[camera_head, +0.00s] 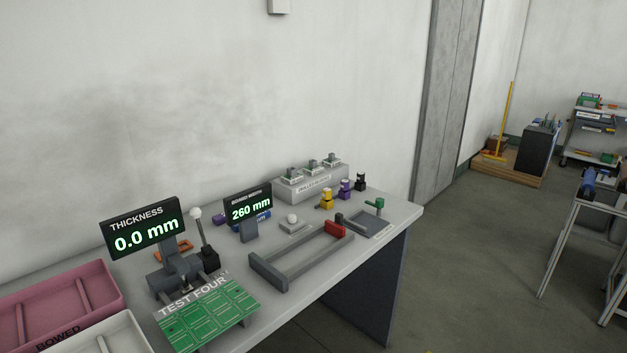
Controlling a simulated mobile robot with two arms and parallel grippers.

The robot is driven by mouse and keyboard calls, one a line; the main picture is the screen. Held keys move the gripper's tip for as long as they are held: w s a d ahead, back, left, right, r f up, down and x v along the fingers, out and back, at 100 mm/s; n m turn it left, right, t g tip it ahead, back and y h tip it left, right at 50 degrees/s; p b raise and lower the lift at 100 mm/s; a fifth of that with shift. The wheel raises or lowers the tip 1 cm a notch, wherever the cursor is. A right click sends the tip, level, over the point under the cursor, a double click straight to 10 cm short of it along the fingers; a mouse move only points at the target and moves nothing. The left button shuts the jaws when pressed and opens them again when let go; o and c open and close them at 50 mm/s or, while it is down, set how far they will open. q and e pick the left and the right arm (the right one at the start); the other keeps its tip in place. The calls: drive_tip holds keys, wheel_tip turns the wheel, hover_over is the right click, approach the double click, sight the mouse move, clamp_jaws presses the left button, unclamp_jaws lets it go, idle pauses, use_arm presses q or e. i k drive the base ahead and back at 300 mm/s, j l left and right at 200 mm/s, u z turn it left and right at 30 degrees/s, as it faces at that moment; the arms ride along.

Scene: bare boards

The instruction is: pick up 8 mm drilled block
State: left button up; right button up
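No block can be read as the 8 mm drilled one from here. A pale grey rack (310,187) at the back of the bench holds several small grey pieces on top, and its front label is too small to read. In front of it stand a yellow block (327,200), a purple block (345,189) and a black piece (361,182). Neither of my grippers is in view.
The bench (404,212) also holds a THICKNESS display (145,229) reading 0.0 mm, a 260 mm display (249,207), a green board (207,315), a grey frame (291,264) with a red end, and a pink tray (101,285). Open floor (465,270) lies right.

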sight(331, 162)
drive_tip(key=i+l, duration=0.2)
drive_tip(key=i+l+u, duration=0.2)
drive_tip(key=u, duration=0.25)
drive_tip(key=i+l+u, duration=0.2)
drive_tip(key=u, duration=0.25)
